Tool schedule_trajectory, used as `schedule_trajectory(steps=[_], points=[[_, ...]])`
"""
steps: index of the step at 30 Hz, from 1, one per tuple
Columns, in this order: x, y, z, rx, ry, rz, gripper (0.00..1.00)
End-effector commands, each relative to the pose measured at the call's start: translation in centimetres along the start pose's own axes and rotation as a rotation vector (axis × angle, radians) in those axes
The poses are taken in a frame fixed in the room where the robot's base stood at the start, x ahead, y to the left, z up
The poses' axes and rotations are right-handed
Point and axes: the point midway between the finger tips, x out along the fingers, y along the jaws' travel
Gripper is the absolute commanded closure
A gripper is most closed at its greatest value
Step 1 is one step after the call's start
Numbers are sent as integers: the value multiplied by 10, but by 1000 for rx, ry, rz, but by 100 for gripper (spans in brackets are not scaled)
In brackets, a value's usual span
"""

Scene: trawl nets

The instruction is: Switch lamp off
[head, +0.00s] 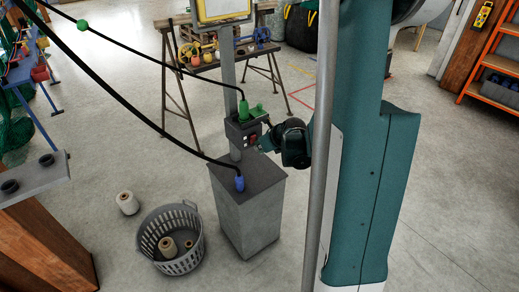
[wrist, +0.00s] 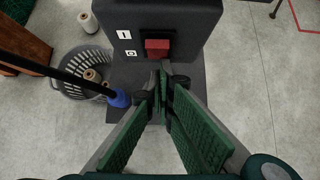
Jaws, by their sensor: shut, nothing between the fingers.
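The lamp (head: 222,10), a pale panel in a yellow frame, stands on a grey post at the top of the head view. A dark switch box (head: 233,131) is fixed to the post. It carries a red switch (head: 251,139), which also shows in the wrist view (wrist: 157,46) beside white I and O labels (wrist: 127,43). My gripper (head: 263,144) is close to the box's right side in the head view. In the wrist view its green-padded fingers (wrist: 164,83) meet at the tips just below the red switch, empty. I cannot tell whether they touch the box.
The post rises from a grey block (head: 247,215). A black cable with a blue plug (head: 240,184) enters the block's top; another has a green plug (head: 243,108) at the box. A grey basket (head: 170,238) with spools stands left on the floor. A trestle table (head: 215,63) is behind.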

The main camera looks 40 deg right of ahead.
Motion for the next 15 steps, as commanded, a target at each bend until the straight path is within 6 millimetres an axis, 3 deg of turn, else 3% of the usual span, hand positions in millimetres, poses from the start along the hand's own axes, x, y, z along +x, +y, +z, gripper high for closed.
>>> schedule_trajectory(steps=[15], points=[[0, -1, 12, 0, -9, 2, 100]])
